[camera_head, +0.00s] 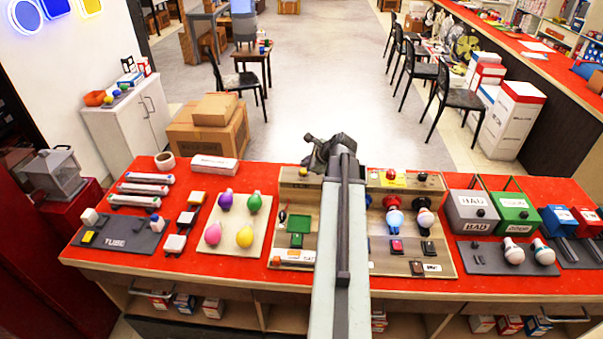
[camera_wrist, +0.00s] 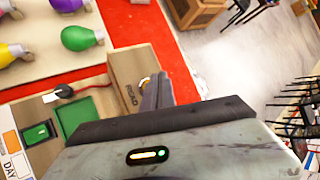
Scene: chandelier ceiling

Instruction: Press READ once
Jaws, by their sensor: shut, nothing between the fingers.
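My gripper (camera_head: 333,150) is at the back of the red counter, at the far end of my arm. In the wrist view its dark fingers (camera_wrist: 155,92) are shut and empty. They overlap the edge of a brown box (camera_wrist: 140,70) with small lettering that looks like READ. The box also shows in the head view (camera_head: 298,176), at the back of a wooden panel (camera_head: 275,240); my arm covers part of the panel. I cannot tell whether the fingers touch the box. A green square (camera_head: 300,225) and a dark green button (camera_head: 296,241) lie nearer on the panel.
Left of the panel is a board with several coloured bulbs (camera_head: 244,237). Right of my arm is another panel with bulbs and buttons (camera_head: 416,240). Grey BAD (camera_head: 473,212) and green (camera_head: 514,212) boxes stand further right. The floor (camera_head: 300,70) behind the counter is open.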

